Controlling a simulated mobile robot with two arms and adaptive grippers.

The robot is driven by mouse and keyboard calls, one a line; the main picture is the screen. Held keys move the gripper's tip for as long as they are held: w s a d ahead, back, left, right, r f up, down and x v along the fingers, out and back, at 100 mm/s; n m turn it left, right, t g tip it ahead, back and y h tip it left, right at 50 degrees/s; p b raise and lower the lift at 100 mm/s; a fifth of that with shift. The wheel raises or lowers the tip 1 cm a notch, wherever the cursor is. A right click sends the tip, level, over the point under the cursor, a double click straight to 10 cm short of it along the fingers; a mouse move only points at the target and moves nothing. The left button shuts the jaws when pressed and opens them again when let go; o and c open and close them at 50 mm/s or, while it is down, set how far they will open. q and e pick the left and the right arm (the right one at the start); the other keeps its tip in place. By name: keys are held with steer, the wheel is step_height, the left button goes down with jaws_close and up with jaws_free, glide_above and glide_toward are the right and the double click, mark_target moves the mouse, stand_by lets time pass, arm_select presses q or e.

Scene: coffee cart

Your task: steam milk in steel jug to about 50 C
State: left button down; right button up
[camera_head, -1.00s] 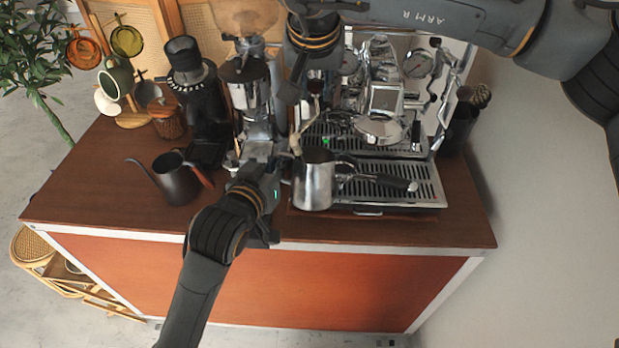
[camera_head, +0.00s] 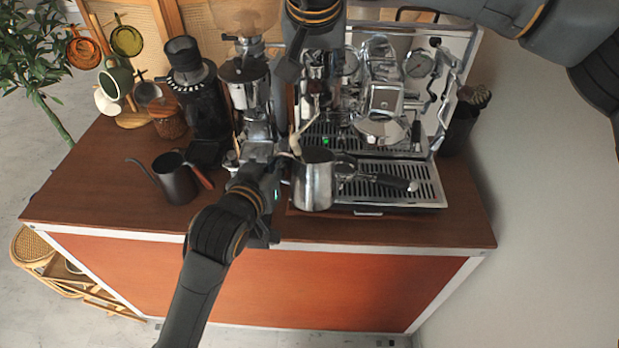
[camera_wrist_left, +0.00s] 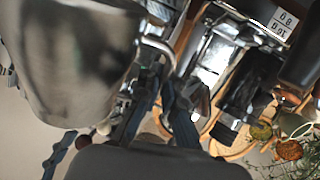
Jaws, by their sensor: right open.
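The steel jug (camera_head: 313,184) stands upright at the front left of the espresso machine (camera_head: 385,100). It fills the upper left of the left wrist view (camera_wrist_left: 70,60). My left gripper (camera_head: 278,168) is at the jug's left side, shut on its handle, which is mostly hidden; a curved metal piece of it shows in the wrist view. The steam wand's pale grip (camera_head: 295,145) is right above the jug's mouth; how deep the tip reaches is hidden, as is the milk. My right gripper (camera_head: 296,72) is open and empty, above the machine's left side.
A portafilter (camera_head: 385,181) lies on the drip tray (camera_head: 425,196) right of the jug. A black kettle (camera_head: 175,182) and a grinder (camera_head: 245,90) are to the left. A small green light (camera_head: 325,141) shows behind the jug. The counter's front right is clear.

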steer(key=shift+r, duration=2.65)
steer(key=shift+f, duration=0.1)
steer(key=shift+w+f+b, duration=0.1)
steer(key=shift+f+b, duration=1.4)
steer(key=shift+b, duration=0.05)
arm_select(q)
steer(key=s+f, duration=0.7)
steer(key=shift+s, duration=0.3)
arm_select(e)
steer(key=shift+f, duration=0.2)
arm_select(q)
steer(key=shift+d+f, duration=0.1)
steer(key=shift+s, duration=0.1)
